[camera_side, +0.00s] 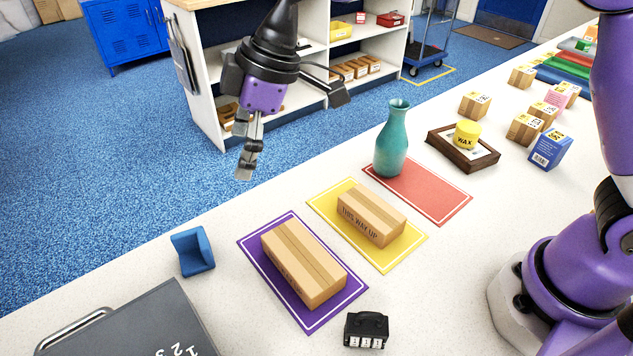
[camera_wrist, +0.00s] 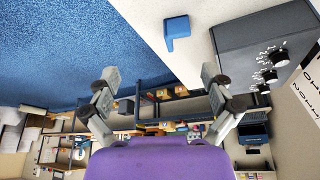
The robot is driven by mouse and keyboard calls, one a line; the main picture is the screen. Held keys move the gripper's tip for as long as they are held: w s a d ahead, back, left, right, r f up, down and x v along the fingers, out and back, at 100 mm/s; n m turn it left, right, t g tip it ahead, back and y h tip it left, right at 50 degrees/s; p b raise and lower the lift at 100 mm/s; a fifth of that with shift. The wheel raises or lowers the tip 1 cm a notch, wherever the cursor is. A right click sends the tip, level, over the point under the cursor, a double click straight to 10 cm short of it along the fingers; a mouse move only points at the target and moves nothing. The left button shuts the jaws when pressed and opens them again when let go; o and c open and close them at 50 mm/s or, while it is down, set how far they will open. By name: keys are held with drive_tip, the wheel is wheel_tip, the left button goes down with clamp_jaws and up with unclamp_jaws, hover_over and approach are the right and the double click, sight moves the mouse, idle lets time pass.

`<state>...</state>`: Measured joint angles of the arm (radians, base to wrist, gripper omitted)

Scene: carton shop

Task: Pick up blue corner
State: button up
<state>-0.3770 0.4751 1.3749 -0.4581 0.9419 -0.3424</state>
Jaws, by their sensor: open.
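The blue corner (camera_side: 193,251) is a small L-shaped blue piece standing on the white table near its far-left edge, left of the purple mat. It also shows in the wrist view (camera_wrist: 177,28), at top centre on the white table, beyond my fingertips. My gripper (camera_side: 247,160) hangs in the air above and to the right of the blue corner in the side view, apart from it. In the wrist view my gripper (camera_wrist: 160,78) has its two fingers spread wide with nothing between them.
A carton lies on the purple mat (camera_side: 309,325), another on the yellow mat (camera_side: 384,262).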

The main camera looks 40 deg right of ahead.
drive_tip(key=n+g, duration=0.1)
drive_tip(key=n, duration=0.1)
approach(205, 236)
drive_tip(key=x, duration=0.4)
drive_tip(key=shift+w+f, duration=0.15)
drive_tip(key=shift+w, duration=0.15)
drive_tip(key=x, duration=0.6)
drive_tip(key=shift+s, duration=0.3)
drive_tip(key=c, duration=0.8)
